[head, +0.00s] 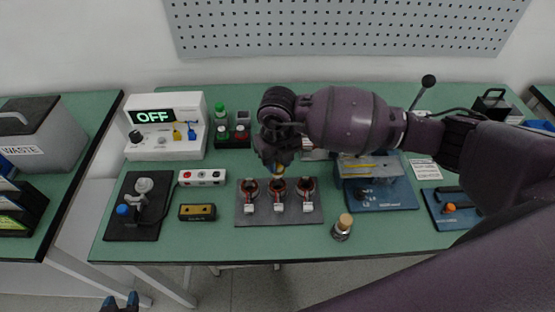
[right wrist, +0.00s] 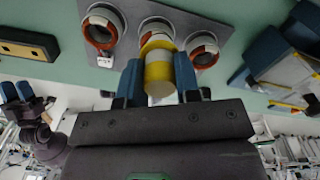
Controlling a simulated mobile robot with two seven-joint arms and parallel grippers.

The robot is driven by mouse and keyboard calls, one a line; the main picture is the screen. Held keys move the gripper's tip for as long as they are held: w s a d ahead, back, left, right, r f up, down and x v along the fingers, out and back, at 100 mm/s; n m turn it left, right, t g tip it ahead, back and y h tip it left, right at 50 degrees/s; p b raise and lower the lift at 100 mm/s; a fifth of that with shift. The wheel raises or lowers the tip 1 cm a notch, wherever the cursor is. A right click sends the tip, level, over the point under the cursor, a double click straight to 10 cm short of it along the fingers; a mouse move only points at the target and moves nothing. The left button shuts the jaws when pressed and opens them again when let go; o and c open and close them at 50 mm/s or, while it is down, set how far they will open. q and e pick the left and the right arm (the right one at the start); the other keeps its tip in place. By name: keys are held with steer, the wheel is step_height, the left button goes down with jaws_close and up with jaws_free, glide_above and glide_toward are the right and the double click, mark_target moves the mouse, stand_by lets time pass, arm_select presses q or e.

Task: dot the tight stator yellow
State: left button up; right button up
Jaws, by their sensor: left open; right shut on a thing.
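Three stators with copper-red windings sit in a row on a grey plate (head: 250,217): the left stator (head: 250,190), the middle stator (head: 278,190) and the right stator (head: 305,188). Each has a white tag in front. My right gripper (head: 279,165) is shut on a yellow cylinder with a pale end (right wrist: 158,75), just above the middle stator (right wrist: 155,27). The cylinder and gripper partly hide that stator, and I cannot tell whether they touch. No yellow dot is visible on any stator. My left gripper (head: 120,303) is open and empty at the bottom left, off the table's front.
A power box reading OFF (head: 165,125), a bottle rack (head: 233,137) and a black-yellow box (head: 197,212) stand left. A cork-topped jar (head: 342,228) is right of the plate. A blue fixture (head: 385,195) stands further right. The front table strip is mostly clear.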

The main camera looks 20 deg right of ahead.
steer(key=shift+r+p, duration=0.45)
steer(key=shift+r, duration=0.15)
steer(key=shift+r+p, duration=1.55)
steer(key=shift+r, duration=0.8)
steer(key=shift+f, duration=0.15)
